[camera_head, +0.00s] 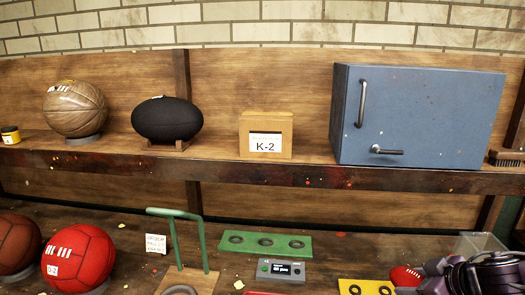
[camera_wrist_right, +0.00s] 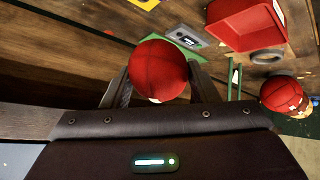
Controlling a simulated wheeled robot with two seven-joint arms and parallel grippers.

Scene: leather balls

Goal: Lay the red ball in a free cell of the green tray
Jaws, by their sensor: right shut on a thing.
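The green tray (camera_head: 252,251) lies on the lower bench left of the gripper, with several round cells in a row that look empty. The held ball is apart from the tray in the head view. My left gripper is not in view.
A yellow tray (camera_head: 345,284) lies near the gripper. A grey display box (camera_head: 281,270) stands in front of the green tray, a green handle (camera_head: 203,243) left of it. Larger balls (camera_head: 78,258) sit at far left. A red bin (camera_wrist_right: 240,30) shows in the wrist view. A shelf (camera_head: 250,172) overhangs behind.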

